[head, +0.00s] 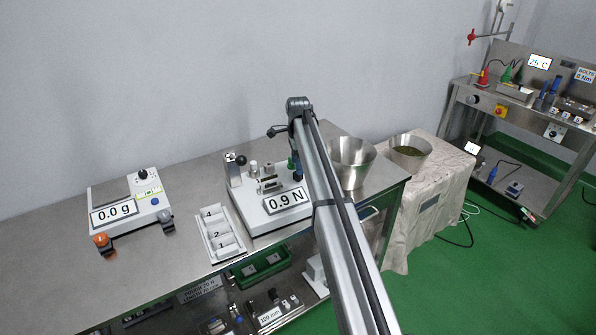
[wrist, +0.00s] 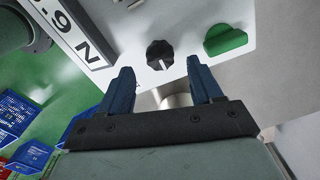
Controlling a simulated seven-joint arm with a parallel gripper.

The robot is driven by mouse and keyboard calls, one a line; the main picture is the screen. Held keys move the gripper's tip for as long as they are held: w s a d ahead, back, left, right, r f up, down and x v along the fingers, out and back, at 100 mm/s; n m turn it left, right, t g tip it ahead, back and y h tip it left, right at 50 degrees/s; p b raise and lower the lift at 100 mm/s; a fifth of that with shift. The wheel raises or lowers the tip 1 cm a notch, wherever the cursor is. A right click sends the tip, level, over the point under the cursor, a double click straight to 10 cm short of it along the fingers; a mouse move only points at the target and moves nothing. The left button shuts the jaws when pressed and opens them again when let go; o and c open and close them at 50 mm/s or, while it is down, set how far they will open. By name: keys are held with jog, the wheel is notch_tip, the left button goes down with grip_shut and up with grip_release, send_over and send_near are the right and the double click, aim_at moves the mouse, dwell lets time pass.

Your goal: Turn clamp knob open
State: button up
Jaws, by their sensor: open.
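In the wrist view a black ridged knob (wrist: 160,54) with a white pointer line sits on the white face of the tester. My gripper (wrist: 159,66) has its two blue fingers spread, one on either side below the knob, with nothing between them. In that view the knob appears just beyond the fingertips, and I cannot tell how far off it is. In the head view my gripper (head: 297,167) is at the right part of the white tester (head: 260,219), which reads 0.9 N. My arm hides the knob there.
A green handle-like part (wrist: 226,40) is right of the knob. A numbered white tray (head: 213,250) stands left of the tester, and a scale (head: 130,205) reading 0.0 g farther left. Steel bowls (head: 352,165) stand to the right.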

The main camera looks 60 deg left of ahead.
jog(key=shift+f, duration=1.95)
jog(key=shift+c, duration=0.5)
jog(key=c, duration=1)
jog(key=shift+o, duration=0.2)
